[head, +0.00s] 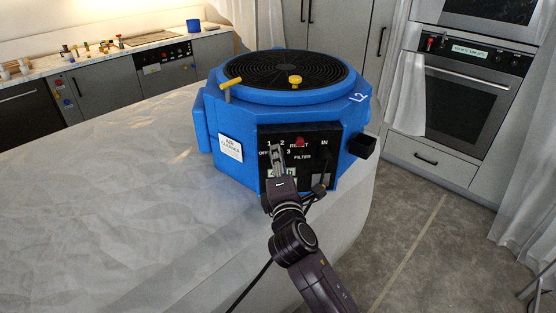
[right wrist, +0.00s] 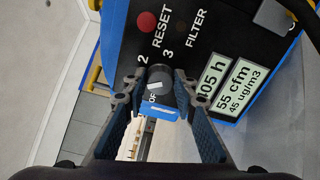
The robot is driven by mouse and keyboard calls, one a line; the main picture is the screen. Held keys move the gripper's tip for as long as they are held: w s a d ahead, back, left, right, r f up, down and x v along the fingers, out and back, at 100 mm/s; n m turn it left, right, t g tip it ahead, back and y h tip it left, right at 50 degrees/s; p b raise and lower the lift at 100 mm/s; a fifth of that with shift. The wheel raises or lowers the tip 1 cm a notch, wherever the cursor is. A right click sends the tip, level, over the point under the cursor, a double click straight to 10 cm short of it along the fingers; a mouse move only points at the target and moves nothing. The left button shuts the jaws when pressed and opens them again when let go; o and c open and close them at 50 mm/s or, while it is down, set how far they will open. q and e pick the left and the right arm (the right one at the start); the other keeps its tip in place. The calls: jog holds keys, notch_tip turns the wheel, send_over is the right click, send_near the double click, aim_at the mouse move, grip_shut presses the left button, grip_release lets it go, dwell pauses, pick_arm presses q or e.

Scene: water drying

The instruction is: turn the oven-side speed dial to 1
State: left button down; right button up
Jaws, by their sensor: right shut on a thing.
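The blue air cleaner (head: 290,110) stands on the covered table, with its black control panel (head: 322,141) facing me. The panel carries a dark round speed dial (right wrist: 161,78) with a white pointer line, marked 2, 3 and OFF around it. My right gripper (head: 277,152) reaches up to the panel and hides most of the dial in the head view. In the right wrist view the fingers of my right gripper (right wrist: 156,88) are shut on the dial, one on each side. The wrist view is turned sideways, so I cannot tell the pointer's exact setting. My left gripper is not in view.
A red reset button (head: 299,141) sits close to the dial. A wall oven (head: 463,100) is at the right. The covered table (head: 110,190) is clear at the left.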

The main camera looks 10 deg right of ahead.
jog(key=o, duration=1.2)
jog(key=shift+c, duration=0.2)
jog(key=shift+s, duration=0.1)
jog(key=s+a, duration=0.1)
jog(key=s, duration=1)
jog(key=shift+s+a, duration=0.15)
jog(key=shift+s, duration=0.25)
